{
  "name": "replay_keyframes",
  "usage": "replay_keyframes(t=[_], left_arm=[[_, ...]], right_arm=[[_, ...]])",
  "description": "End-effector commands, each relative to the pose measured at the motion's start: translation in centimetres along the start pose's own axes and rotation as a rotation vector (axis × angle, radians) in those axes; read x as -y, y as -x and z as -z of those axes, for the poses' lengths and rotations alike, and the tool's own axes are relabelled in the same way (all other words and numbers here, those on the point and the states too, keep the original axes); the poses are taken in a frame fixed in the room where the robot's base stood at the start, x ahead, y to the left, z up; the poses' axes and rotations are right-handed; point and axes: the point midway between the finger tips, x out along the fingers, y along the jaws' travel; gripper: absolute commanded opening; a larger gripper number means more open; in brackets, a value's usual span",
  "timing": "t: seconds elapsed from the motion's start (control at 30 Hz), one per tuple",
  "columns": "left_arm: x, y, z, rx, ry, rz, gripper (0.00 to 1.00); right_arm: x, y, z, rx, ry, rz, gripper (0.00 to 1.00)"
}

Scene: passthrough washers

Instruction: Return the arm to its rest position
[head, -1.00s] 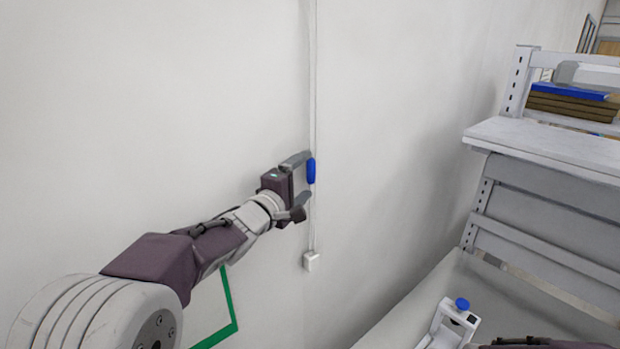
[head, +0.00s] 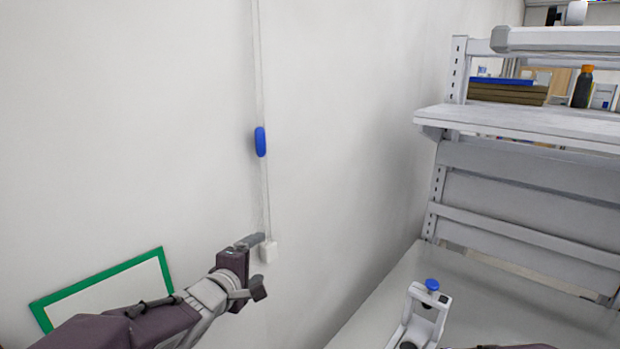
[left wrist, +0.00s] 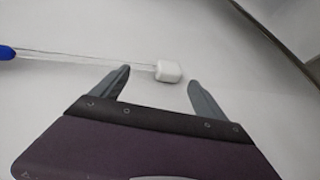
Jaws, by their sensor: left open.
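My left gripper (head: 262,264) is open and empty in the head view, low in front of the wall. Its arm comes in from the bottom left. Its two spread fingers also show in the left wrist view (left wrist: 159,78). A white block (head: 269,252) at the lower end of a thin cord is just beyond the fingers. It also shows in the left wrist view (left wrist: 169,71). I cannot tell how far the fingers are from it. A blue pull handle (head: 260,142) hangs on the cord above, clear of the gripper. My right gripper is not in view.
A green-framed board (head: 110,285) is behind my left arm. To the right stands a grey workbench (head: 480,290) with a shelf (head: 520,122) above it. A white stand with a blue knob (head: 432,285) is on the bench.

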Motion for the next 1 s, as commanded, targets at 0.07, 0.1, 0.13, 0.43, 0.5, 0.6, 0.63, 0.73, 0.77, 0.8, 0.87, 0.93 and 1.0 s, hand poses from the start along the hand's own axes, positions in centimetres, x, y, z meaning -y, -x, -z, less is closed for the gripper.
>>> replay_keyframes(t=[0.07,0.1,0.13,0.43,0.5,0.6,0.63,0.73,0.77,0.8,0.87,0.93,1.0], left_arm=[[8.8,-0.9,0.6,-0.044,-0.095,0.154,0.84],[12.4,-0.7,0.9,-0.057,-0.162,0.244,0.84],[15.2,-0.3,1.1,-0.059,-0.216,0.315,0.84],[34.1,11.1,-0.7,0.416,-0.855,0.984,0.84],[35.3,13.0,-1.5,0.568,-0.967,1.02,0.84],[35.9,14.3,-1.9,0.714,-1.093,1.02,0.84],[35.9,14.4,-2.0,0.739,-1.122,1.015,0.84],[35.9,14.5,-2.0,0.774,-1.173,1.0,0.84],[35.9,14.4,-1.9,0.776,-1.177,0.999,0.84],[35.9,14.4,-1.9,0.776,-1.178,0.998,0.84],[35.9,14.4,-1.9,0.775,-1.178,0.998,0.84],[35.9,14.4,-1.9,0.774,-1.178,0.998,0.84],[35.9,14.4,-1.9,0.774,-1.178,0.998,0.84]], right_arm=[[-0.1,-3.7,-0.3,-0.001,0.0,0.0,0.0],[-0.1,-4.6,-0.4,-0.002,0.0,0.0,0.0],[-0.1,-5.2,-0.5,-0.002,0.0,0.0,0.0],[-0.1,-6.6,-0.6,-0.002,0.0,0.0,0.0],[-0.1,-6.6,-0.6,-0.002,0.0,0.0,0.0],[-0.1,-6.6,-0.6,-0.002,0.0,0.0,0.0],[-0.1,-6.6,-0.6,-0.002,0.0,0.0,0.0],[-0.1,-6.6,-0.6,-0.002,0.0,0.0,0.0],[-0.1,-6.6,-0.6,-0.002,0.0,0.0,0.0],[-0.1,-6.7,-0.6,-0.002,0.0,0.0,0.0],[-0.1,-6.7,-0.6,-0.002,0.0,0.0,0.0],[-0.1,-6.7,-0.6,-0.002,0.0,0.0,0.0],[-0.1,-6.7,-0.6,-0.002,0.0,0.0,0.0]])
